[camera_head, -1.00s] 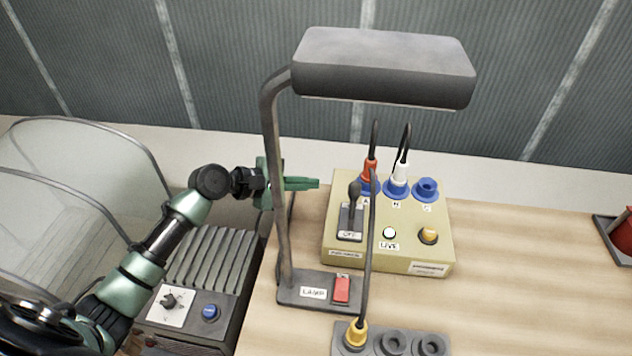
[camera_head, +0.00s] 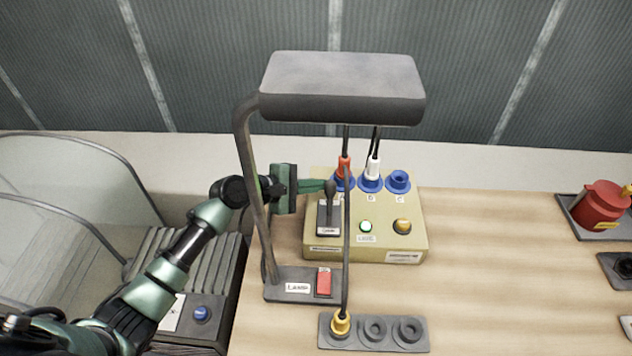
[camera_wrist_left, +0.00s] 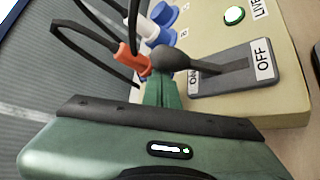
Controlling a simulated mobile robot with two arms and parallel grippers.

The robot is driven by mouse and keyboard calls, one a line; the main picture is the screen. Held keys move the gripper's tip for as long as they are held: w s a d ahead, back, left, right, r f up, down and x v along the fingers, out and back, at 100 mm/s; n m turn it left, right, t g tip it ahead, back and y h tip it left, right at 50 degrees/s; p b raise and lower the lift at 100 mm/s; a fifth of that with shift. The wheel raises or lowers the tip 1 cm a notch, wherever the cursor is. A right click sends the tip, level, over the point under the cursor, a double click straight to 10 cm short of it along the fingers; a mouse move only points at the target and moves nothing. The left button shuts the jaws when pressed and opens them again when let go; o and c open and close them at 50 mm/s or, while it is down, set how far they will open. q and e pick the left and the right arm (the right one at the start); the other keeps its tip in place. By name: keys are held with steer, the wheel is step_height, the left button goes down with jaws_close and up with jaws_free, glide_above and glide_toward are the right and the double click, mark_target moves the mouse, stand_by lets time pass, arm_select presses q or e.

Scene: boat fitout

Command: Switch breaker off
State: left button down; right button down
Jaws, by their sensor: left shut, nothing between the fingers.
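The breaker lever (camera_head: 331,196) has a round dark knob and stands on a dark plate on the tan box (camera_head: 410,238). The plate's OFF label (camera_wrist_left: 264,59) shows in the left wrist view, with an ON label partly hidden at the other end. The lever leans toward the ON end. My left gripper (camera_head: 322,186) is shut and empty, its fingertips right beside the knob, on the ON side. In the left wrist view the green fingers (camera_wrist_left: 160,92) end just under the knob (camera_wrist_left: 171,58); I cannot tell whether they touch. My right gripper is not in view.
A lamp (camera_head: 342,88) arches over the box, its post beside my left wrist. Orange (camera_head: 344,165) and white (camera_head: 373,168) plugs with cables stand behind the lever. A green light (camera_head: 366,227) is lit. A socket strip (camera_head: 373,333) lies in front.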

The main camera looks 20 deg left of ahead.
arm_select(q)
steer(key=b, duration=0.1)
steer(key=m+t+b, duration=0.1)
steer(key=b, duration=0.1)
steer(key=shift+s+f, duration=0.15)
steer(key=shift+s, duration=0.2)
steer(key=shift+s+d+r+m+t+h+b, duration=0.1)
steer(key=shift+s+r+m+t+h+b, duration=0.15)
steer(key=shift+t+b, duration=0.25)
steer(key=shift+s+r+p, duration=0.1)
steer(key=shift+r+p, duration=0.55)
steer(key=shift+p, duration=0.25)
steer(key=shift+s+r, duration=0.1)
steer(key=shift+s, duration=0.25)
steer(key=shift+s+d+r, duration=0.1)
steer(key=shift+s+d, duration=0.05)
steer(key=shift+s, duration=0.3)
steer(key=shift+w+f, duration=0.2)
steer(key=shift+w, duration=0.05)
step_height(320, 180, up, 20)
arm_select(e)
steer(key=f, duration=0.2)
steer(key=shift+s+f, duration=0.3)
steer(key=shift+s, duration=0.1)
